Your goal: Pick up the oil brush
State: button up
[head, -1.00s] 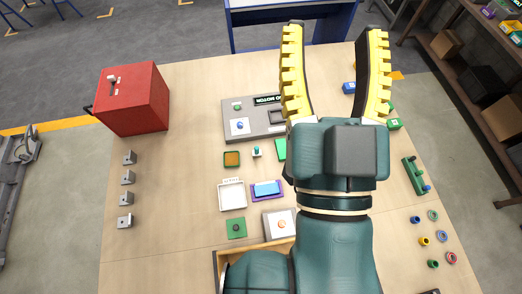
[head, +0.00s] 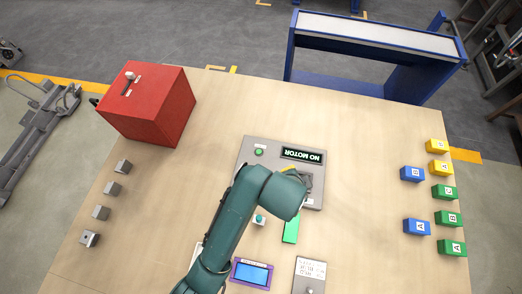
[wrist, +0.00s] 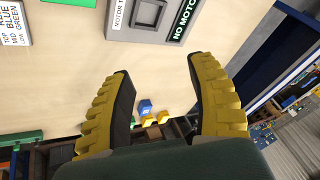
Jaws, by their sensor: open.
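I cannot make out an oil brush in either current view. My gripper shows in the wrist view (wrist: 161,66) with its two yellow ribbed fingers spread wide apart. Only a little yellow shows near the grey motor panel (head: 256,176).
A red box (head: 150,112) stands at the table's left, with small grey blocks (head: 101,213) below it. Yellow, blue and green labelled blocks (head: 445,191) line the right side. A purple-framed screen (head: 252,273) lies in front. A blue-framed bench (head: 380,35) stands behind.

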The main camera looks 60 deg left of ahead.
aim_at(259, 217)
jog(key=s+f+g+h+b, duration=0.25)
jog(key=s+f+g, duration=0.25)
jog(key=s+f, duration=0.8)
jog(key=f, duration=0.3)
jog(key=w+f+b, duration=0.1)
jog(key=f, duration=0.7)
jog(key=shift+w+f, duration=0.15)
notch_tip(259, 217, down, 6)
jog(key=shift+b, duration=0.75)
grip_shut()
